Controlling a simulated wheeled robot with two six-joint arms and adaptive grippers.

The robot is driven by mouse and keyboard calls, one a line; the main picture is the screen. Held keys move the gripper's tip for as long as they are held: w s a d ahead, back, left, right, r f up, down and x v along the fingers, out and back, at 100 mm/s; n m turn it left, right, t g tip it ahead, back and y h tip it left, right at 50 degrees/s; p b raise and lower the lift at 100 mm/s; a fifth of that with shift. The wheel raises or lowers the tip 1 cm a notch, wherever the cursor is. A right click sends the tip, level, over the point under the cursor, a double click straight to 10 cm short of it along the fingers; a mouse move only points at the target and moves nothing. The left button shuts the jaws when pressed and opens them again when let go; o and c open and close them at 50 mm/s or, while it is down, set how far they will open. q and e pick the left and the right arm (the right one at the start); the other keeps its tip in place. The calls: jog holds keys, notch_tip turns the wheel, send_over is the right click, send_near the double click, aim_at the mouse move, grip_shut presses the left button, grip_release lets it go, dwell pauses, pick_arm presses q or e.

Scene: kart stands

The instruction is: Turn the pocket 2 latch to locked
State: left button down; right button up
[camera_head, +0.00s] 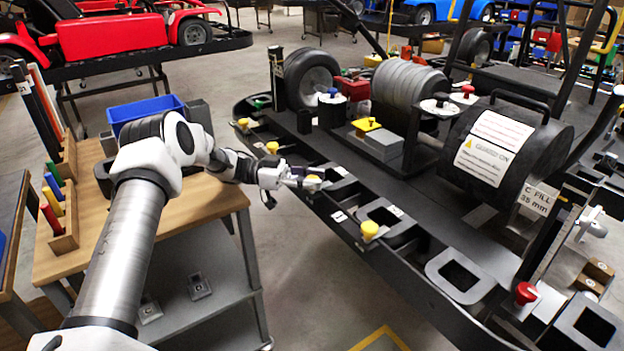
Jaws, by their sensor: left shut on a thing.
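My left gripper (304,181) reaches in from the left over the kart's black side rail (345,228). It is shut on a yellow latch knob (314,178) beside one of the rail's pockets. Its fingers partly cover the knob and the latch under it. A grey square-framed pocket (388,215) lies nearer along the rail, with another yellow latch knob (370,229) at its outer edge. Small white labels sit by the pockets, but their numbers are too small to read. I cannot tell whether the held latch is locked. My right gripper is not in view.
A wooden-topped cart (190,215) with a blue bin (146,110) stands left under my arm.

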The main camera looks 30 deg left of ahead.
pick_arm(q)
jog(key=c, duration=0.8)
grip_release()
jog(key=shift+r, duration=0.15)
notch_tip(320, 180, up, 10)
jog(key=shift+f, duration=0.1)
